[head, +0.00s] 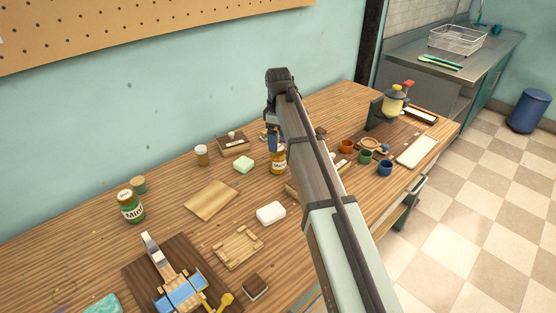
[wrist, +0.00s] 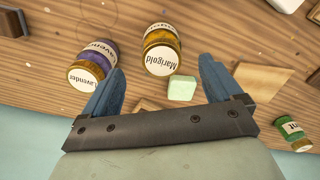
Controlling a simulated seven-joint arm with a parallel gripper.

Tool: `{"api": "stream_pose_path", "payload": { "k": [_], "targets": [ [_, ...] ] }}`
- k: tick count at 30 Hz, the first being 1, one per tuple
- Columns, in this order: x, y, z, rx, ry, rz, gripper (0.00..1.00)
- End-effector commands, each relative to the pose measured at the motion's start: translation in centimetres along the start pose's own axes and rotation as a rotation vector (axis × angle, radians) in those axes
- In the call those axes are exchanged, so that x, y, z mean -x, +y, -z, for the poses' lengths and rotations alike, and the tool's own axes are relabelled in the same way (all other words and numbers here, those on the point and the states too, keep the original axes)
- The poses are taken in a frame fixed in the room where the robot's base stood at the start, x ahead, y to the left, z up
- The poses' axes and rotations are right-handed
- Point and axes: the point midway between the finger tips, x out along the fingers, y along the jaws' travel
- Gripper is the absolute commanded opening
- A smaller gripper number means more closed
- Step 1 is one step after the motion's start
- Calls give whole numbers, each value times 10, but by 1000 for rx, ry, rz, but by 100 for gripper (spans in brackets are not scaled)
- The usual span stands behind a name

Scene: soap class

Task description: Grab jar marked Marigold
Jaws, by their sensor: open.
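The jar marked Marigold (wrist: 161,50) stands upright in the wrist view, with amber contents and a pale lid that bears the name. It lies ahead of the opening between the two blue fingers of my gripper (wrist: 163,80), and is not held. In the head view the amber jar (head: 279,163) stands mid-table, partly hidden by my arm. My gripper (head: 273,145) is beside it, mostly hidden. A purple jar marked Lavender (wrist: 92,66) is left of the Marigold jar, close to the left finger. A green-labelled jar (head: 130,206) reading Mint is at the left.
A pale green soap (wrist: 182,88) lies near the Marigold jar, between the fingers. A wooden board (head: 211,201), a white soap (head: 271,213) and a wooden frame (head: 238,248) lie on the table (head: 90,245). Coloured cups (head: 365,156) and a dispenser (head: 393,104) stand at the right.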

Motion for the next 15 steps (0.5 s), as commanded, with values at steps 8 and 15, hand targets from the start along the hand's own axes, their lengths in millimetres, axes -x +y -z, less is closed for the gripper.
{"api": "stream_pose_path", "payload": {
  "k": [8, 15],
  "targets": [
    [-17, 0, 0, -1, 0, 0, 93],
    [-35, -2, 0, -1, 0, 1, 93]
  ]
}}
